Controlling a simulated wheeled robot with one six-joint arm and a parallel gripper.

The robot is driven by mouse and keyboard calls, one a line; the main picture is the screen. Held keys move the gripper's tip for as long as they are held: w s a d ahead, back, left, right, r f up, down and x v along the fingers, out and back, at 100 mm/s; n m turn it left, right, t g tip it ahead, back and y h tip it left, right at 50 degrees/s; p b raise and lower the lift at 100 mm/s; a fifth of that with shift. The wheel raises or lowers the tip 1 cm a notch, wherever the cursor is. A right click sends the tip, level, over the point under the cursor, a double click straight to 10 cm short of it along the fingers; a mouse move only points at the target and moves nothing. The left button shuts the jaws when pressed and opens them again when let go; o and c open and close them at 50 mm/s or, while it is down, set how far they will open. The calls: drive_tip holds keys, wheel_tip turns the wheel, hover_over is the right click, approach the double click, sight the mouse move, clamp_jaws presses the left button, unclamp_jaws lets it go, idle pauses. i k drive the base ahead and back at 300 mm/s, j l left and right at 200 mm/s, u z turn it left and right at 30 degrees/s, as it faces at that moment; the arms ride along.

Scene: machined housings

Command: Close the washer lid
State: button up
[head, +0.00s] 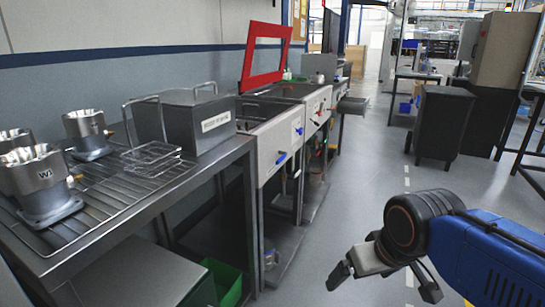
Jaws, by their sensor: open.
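A red-framed lid (263,80) stands raised and tilted, with an open or clear middle, at the back of the sink-like washer unit (274,146). The unit has a pale front panel with a blue handle (281,160). A grey metal box (178,118) with a handle on top and a small label stands nearer, on the bench to the left; its top looks shut. I cannot read the label. My gripper (385,278) is at the lower right, over the floor, with its two fingers spread and nothing between them. It is well apart from the lid.
Several machined housings (45,185) stand on a wire rack (110,205) on the left bench. A wire basket (150,155) sits beside the grey box. A green bin (224,282) is under the bench. A dark cabinet (441,124) stands right of the aisle, whose floor (370,165) is clear.

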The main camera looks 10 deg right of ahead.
sight(257, 28)
drive_tip(key=z, duration=1.15)
drive_tip(key=i, duration=3.25)
drive_tip(key=i+l, duration=0.1)
drive_tip(key=i, duration=0.4)
drive_tip(key=i+l+u, duration=0.1)
drive_tip(key=i, duration=0.4)
drive_tip(key=i+l, duration=0.2)
drive_tip(key=i, duration=0.3)
drive_tip(key=u, duration=2.3)
drive_tip(key=i+l, duration=0.05)
drive_tip(key=l, duration=0.05)
